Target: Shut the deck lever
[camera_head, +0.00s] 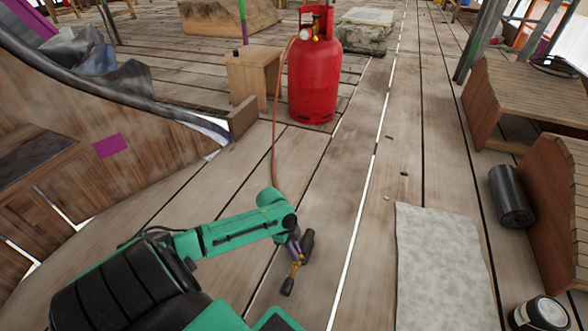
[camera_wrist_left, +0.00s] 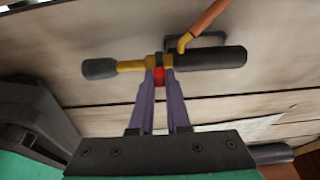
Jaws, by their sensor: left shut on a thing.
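A torch-like tool (camera_wrist_left: 212,60) with a dark handle, yellow body and dark end cap lies across the tip of my left gripper (camera_wrist_left: 159,76) in the left wrist view. The purple fingers are closed on its middle, where a small red part shows between the tips. An orange hose (camera_wrist_left: 208,20) joins it beside a dark loop. In the head view my left gripper (camera_head: 294,248) holds the tool (camera_head: 287,286) low over the planks. No part is clearly recognisable as the deck lever; the red part could be it. My right gripper is not seen.
The hose (camera_head: 276,120) runs to a red gas cylinder (camera_head: 314,80) beside a wooden box (camera_head: 250,77). A grey mat (camera_head: 440,265), a black roll (camera_head: 511,195) and wooden crates (camera_head: 535,100) are on the right. The planks between are mostly clear.

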